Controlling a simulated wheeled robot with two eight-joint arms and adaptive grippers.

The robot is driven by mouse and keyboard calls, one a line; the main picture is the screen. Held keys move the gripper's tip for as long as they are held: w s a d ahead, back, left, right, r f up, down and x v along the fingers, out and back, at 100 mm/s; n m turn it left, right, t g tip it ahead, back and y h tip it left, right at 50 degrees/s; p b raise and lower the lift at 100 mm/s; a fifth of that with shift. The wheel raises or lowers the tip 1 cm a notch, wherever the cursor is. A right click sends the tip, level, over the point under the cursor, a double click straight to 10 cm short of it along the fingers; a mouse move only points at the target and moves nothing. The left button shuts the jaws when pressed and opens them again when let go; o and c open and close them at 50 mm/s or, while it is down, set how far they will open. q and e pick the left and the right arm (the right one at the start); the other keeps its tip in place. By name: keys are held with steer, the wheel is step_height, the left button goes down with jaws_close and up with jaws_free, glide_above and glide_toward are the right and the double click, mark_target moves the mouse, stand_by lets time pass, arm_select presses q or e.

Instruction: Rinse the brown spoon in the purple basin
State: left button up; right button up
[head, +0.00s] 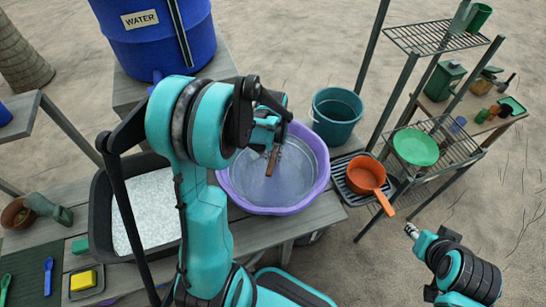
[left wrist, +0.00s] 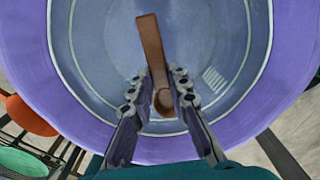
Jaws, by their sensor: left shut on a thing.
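The brown spoon (head: 271,163) is held over the purple basin (head: 322,185), inside its rim as seen in the head view. My left gripper (head: 272,145) is shut on it. In the left wrist view the spoon (left wrist: 152,45) lies between the fingers of my left gripper (left wrist: 158,83), its rounded end near the fingers and its flat strip pointing away. The basin (left wrist: 285,85) fills that view behind it. Its inside looks blue-grey; whether the spoon touches water I cannot tell. My right gripper (head: 411,230) is off the table at the lower right, apart from everything; its fingers are unclear.
A teal bucket (head: 337,116) stands behind right of the basin. An orange pan (head: 364,174) sits on a dark rack, its handle sticking out front. A grey tub (head: 100,215) of white material is left. A blue water barrel (head: 150,40) stands behind. A wire shelf (head: 440,140) is right.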

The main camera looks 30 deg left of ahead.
mark_target(273, 159)
arm_select(q)
steer(key=shift+r+p, duration=1.7)
steer(key=shift+r, duration=0.95)
